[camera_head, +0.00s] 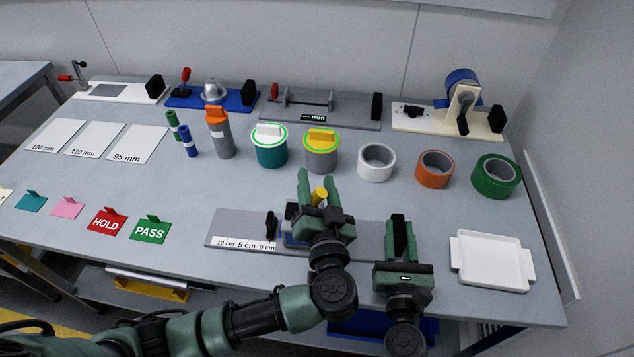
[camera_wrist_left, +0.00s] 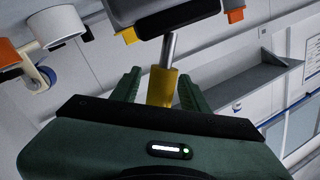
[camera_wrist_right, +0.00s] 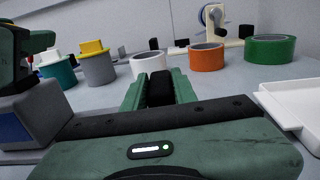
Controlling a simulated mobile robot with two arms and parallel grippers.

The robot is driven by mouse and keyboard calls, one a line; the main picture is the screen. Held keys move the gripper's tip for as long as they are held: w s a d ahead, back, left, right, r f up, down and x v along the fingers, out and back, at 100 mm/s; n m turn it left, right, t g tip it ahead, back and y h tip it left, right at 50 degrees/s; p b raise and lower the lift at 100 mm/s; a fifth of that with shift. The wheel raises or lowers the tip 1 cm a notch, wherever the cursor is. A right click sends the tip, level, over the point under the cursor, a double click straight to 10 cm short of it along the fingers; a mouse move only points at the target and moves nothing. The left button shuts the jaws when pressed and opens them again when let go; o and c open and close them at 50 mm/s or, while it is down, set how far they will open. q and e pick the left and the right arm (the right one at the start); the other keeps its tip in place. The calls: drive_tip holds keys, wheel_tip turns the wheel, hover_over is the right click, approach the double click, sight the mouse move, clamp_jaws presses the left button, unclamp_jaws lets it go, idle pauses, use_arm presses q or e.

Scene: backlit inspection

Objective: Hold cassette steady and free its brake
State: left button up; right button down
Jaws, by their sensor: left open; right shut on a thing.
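A grey fixture with a ruler strip (camera_head: 240,243) lies near the table's front. A blue part, probably the cassette (camera_head: 294,238), sits on it, largely hidden behind my left gripper (camera_head: 317,190). That gripper is open, its fingers on either side of a yellow knob (camera_head: 320,197). In the left wrist view the knob (camera_wrist_left: 162,88) has a metal shaft; whether a finger touches it I cannot tell. My right gripper (camera_head: 400,238) is shut on a black upright block (camera_wrist_right: 159,88) at the fixture's right. A grey-and-blue body (camera_wrist_right: 30,118) stands left of it in the right wrist view.
A white tray (camera_head: 490,261) lies right of my right gripper. PASS (camera_head: 150,229) and HOLD (camera_head: 106,221) tags lie left of the fixture. Canisters (camera_head: 270,150) and tape rolls (camera_head: 376,162) stand behind. Other fixtures (camera_head: 320,107) line the back edge.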

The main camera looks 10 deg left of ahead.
use_arm(q)
clamp_jaws()
idle(1.4)
